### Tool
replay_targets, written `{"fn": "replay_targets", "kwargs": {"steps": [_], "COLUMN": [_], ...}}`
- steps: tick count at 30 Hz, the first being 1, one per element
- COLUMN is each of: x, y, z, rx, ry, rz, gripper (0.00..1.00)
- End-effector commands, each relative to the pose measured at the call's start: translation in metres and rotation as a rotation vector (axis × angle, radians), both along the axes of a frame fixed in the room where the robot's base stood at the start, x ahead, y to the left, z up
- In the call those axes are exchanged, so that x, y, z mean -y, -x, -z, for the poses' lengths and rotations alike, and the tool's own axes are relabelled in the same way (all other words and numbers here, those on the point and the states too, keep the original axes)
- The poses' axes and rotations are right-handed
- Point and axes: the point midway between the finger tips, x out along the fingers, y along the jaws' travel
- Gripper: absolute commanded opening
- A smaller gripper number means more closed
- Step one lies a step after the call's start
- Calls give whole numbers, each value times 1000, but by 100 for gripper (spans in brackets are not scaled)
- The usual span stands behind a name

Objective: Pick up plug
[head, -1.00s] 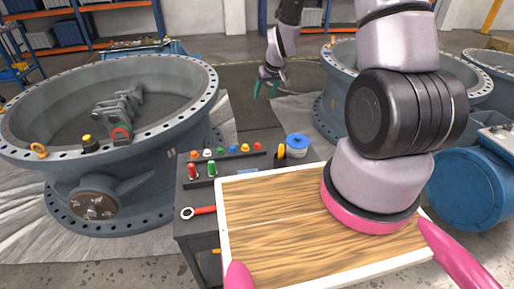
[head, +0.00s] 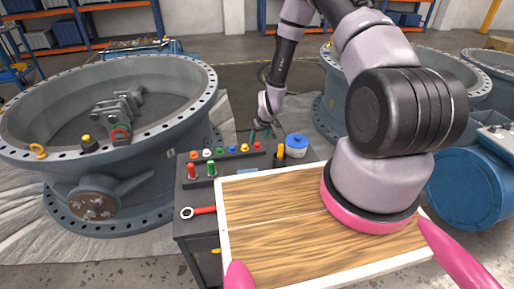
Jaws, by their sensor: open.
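Several small coloured plugs stand in a row on the dark tool cart (head: 195,228): a red one (head: 193,155), a white one (head: 207,153), a green one (head: 220,151), a blue one (head: 232,149), a yellow one (head: 245,148) and a red one (head: 257,145) at the right end. A taller red plug (head: 191,171) and a green plug (head: 211,169) stand in front. Which one the task means cannot be told. Nothing shows between the fingers.
A blue-lidded round container (head: 297,145) and a yellow-handled item (head: 281,151) stand right of the plugs. A large valve ring (head: 205,90) rises at left. My wooden deck covers the cart's right part.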

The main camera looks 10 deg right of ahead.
Motion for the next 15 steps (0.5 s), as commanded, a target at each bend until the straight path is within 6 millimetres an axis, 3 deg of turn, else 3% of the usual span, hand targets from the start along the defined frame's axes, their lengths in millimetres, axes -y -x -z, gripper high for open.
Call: {"fn": "replay_targets", "kwargs": {"steps": [6,15], "x": [0,-1], "y": [-12,-17], "z": [32,43], "rx": [-3,-1], "ry": [-1,0], "rz": [1,0], "gripper": [68,68]}}
